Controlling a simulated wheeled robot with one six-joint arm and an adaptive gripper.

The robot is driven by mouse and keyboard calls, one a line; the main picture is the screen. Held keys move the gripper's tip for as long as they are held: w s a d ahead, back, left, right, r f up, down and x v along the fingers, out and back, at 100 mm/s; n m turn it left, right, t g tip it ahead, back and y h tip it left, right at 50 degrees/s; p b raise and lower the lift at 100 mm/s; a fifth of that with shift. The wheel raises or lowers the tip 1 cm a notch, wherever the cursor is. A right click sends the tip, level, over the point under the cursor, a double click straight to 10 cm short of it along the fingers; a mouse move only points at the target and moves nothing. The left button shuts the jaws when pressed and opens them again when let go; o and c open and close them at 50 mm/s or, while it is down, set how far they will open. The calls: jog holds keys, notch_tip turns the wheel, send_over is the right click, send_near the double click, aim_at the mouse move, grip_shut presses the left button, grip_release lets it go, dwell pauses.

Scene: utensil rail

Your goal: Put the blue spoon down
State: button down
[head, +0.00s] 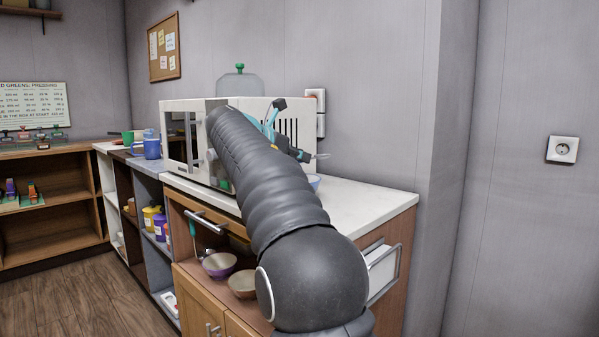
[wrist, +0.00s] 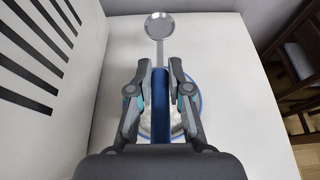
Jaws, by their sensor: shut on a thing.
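The blue spoon (wrist: 161,105) is in my gripper (wrist: 160,68) in the wrist view. Its blue handle lies between the two fingers, and its round metal head (wrist: 159,25) points away from me over the white counter. A bowl with a blue rim (wrist: 197,98) is below the gripper and handle, partly hidden by them. In the head view my gripper (head: 290,150) is just right of the microwave, above the counter, with the metal end of the spoon (head: 322,156) sticking out to the right. The bowl's edge (head: 314,183) shows beneath, mostly hidden by my arm.
The white microwave (head: 180,155) stands close to the left of the gripper, with a clear dome (head: 240,83) behind. The white counter (head: 370,197) is bare to the right, up to the grey wall. Bowls (head: 219,264) sit on an open shelf below.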

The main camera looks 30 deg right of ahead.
jog(key=shift+f, duration=1.7)
jog(key=shift+f, duration=0.2)
jog(key=c, duration=1.1)
grip_release()
jog(key=shift+f+b, duration=0.25)
jog(key=shift+b, duration=0.75)
jog(key=r+p+v, duration=0.1)
jog(key=p+v, duration=0.2)
jog(key=v, duration=1.1)
jog(key=shift+w+d, duration=0.15)
jog(key=shift+w, duration=0.05)
